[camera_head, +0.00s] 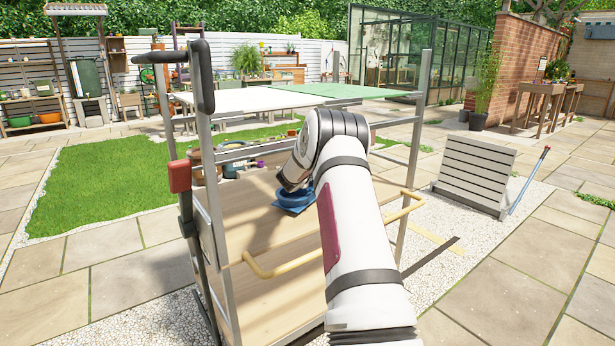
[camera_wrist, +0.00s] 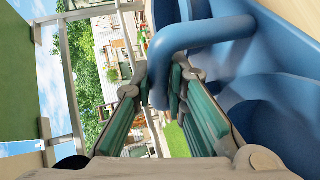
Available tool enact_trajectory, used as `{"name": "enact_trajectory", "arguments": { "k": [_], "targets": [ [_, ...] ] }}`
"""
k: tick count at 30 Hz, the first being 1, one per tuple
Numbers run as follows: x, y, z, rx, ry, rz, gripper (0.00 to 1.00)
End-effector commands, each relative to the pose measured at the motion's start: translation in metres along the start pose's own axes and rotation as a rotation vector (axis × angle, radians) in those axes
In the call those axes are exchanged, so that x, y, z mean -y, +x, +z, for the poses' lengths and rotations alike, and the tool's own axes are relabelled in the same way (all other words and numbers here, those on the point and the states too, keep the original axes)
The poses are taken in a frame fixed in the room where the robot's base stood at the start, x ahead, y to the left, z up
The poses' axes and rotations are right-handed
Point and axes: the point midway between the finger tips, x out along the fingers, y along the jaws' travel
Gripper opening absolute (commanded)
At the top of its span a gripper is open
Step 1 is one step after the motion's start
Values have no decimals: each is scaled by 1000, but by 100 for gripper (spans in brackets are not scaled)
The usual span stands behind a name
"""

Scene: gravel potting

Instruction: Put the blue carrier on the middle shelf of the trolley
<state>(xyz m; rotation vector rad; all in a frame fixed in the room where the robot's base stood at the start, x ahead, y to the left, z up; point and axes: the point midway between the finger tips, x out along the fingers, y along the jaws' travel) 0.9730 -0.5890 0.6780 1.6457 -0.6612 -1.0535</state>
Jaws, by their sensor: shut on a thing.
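The blue carrier (camera_head: 296,197) is over the wooden middle shelf (camera_head: 262,222) of the trolley, inside the frame; I cannot tell whether it touches the board. In the wrist view the carrier (camera_wrist: 265,75) fills the right side, with its thick blue handle (camera_wrist: 205,35) curving in from the top. My gripper (camera_wrist: 160,85) is shut on that handle, between its teal-padded fingers. In the head view my arm hides most of the gripper (camera_head: 290,187) and part of the carrier.
The trolley's white and green top (camera_head: 240,100) lies above the shelf, and metal posts (camera_head: 412,165) stand at its corners. A tan rail (camera_head: 290,262) runs along the near edge. Pots (camera_head: 235,165) stand behind. A slatted grey panel (camera_head: 474,172) stands to the right.

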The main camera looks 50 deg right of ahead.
Motion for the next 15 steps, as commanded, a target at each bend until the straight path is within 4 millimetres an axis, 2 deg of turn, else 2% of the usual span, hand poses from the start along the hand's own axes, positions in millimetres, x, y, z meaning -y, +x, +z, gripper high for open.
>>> {"name": "enact_trajectory", "arguments": {
  "k": [1, 3, 10, 11, 12, 13, 15],
  "targets": [
    [10, 3, 2, 2, -1, -4, 0],
    [16, 6, 2, 1, 0, -2, 0],
    [19, 6, 2, 0, -1, 1, 0],
    [19, 6, 2, 0, -1, -1, 20],
    [19, 6, 2, 0, -1, -1, 29],
    [19, 6, 2, 0, -1, -1, 33],
    [19, 6, 2, 0, -1, 0, 33]
  ]
}}
